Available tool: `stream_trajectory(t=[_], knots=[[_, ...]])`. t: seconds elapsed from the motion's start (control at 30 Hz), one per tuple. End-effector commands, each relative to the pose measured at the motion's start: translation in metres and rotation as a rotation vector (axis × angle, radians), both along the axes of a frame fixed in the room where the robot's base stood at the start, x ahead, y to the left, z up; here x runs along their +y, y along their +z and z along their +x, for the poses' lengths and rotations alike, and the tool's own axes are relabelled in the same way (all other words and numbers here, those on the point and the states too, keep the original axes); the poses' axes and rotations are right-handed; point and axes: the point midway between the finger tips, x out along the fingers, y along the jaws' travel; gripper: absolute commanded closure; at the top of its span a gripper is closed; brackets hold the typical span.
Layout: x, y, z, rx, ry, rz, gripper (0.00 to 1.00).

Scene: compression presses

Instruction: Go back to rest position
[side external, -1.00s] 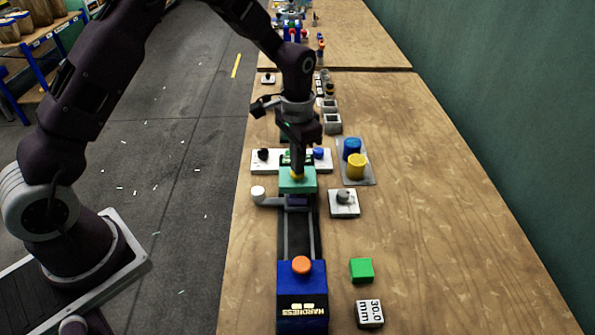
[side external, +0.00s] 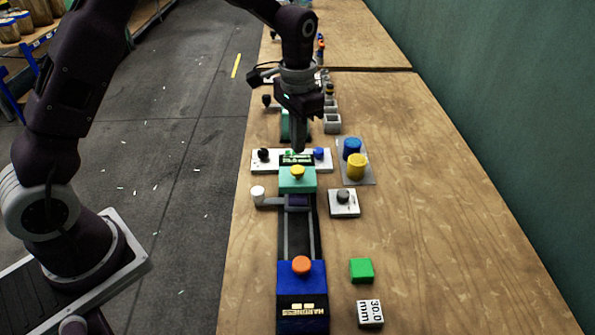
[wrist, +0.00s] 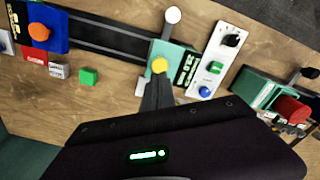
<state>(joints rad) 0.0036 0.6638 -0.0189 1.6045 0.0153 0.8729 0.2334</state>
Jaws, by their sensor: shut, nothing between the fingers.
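My gripper (side external: 299,148) is shut and empty. In the side view it hangs fingers down, above and a little behind the teal press block (side external: 297,183) with its yellow button (side external: 297,171), apart from it. In the wrist view the closed fingers (wrist: 157,84) show just below the yellow button (wrist: 160,65). The press rail (side external: 299,235) runs forward to the blue HARDNESS block (side external: 302,290), which has an orange button (side external: 301,265) on top.
A white panel (side external: 262,162) with black, green and blue knobs lies behind the teal block. To the right are blue (side external: 352,146) and yellow (side external: 356,168) cylinders, a grey-knobbed switch (side external: 343,202), a green cube (side external: 361,270) and a "30.0 mm" block (side external: 369,313). The table's right side is clear.

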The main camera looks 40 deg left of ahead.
Motion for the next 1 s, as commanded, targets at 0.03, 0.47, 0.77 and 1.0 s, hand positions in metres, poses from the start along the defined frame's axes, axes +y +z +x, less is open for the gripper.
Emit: stream_trajectory(t=[0.03, 0.47, 0.77, 1.0], knots=[[0.000, 0.004, 0.000, -0.001, 0.000, 0.000, 1.00], [0.000, 0.025, -0.007, -0.022, 0.009, 0.000, 1.00], [0.005, 0.163, -0.146, -0.273, 0.139, -0.016, 1.00], [0.007, 0.171, -0.262, -0.451, 0.236, -0.053, 1.00]])
